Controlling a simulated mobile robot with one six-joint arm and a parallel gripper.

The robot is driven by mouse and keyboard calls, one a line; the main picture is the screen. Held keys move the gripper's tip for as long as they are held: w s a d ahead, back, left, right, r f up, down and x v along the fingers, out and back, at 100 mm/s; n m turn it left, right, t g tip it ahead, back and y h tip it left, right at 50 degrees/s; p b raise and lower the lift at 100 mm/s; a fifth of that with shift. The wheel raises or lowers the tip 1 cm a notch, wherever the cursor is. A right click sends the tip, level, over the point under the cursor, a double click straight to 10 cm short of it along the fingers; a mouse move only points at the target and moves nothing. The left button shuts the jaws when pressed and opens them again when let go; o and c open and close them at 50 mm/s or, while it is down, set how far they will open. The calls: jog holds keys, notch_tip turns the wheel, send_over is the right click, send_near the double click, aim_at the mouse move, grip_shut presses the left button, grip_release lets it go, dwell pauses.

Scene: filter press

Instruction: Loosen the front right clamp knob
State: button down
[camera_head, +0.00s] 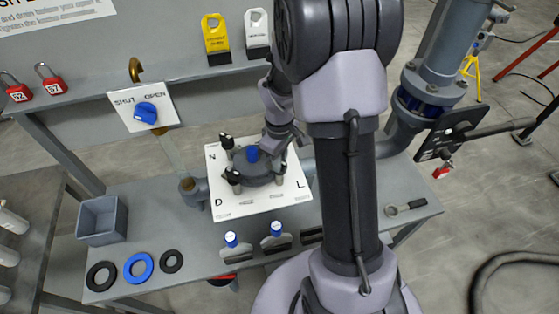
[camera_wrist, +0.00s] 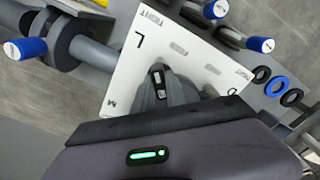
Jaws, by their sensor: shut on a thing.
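The filter press housing (camera_head: 262,174) is a dark round body on a white plate (camera_head: 236,207) marked N, D and L, with black clamp knobs at its edge. The back left knob (camera_head: 226,141) and front left knob (camera_head: 233,177) show clearly. My gripper (camera_head: 286,140) is over the right side of the housing in the head view. In the wrist view my gripper (camera_wrist: 160,84) is shut around a black knob (camera_wrist: 158,74) with a pale mark, near the letter L; this appears to be the front right clamp knob. My arm and gripper hide much of the housing's right side.
A blue knob (camera_head: 252,154) rises mid-housing. Blue-topped handles (camera_head: 276,229) stand at the bench front. Black and blue rings (camera_head: 139,267) and a grey bin (camera_head: 102,220) lie left. A wrench (camera_head: 405,207) lies right. A valve panel (camera_head: 145,110) stands behind.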

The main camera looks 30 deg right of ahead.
jog(key=m+b, duration=0.1)
jog(key=m, duration=0.3)
jog(key=m+b, duration=0.2)
jog(key=m, duration=0.2)
jog(key=shift+m, duration=0.3)
jog(key=m+b, duration=0.2)
jog(key=m, duration=0.2)
jog(key=shift+m+b, duration=0.7)
jog(key=shift+m, duration=1.6)
jog(key=shift+r, duration=0.1)
jog(key=shift+w, duration=0.1)
jog(key=c, duration=1.4)
grip_release()
jog(key=shift+o, duration=0.2)
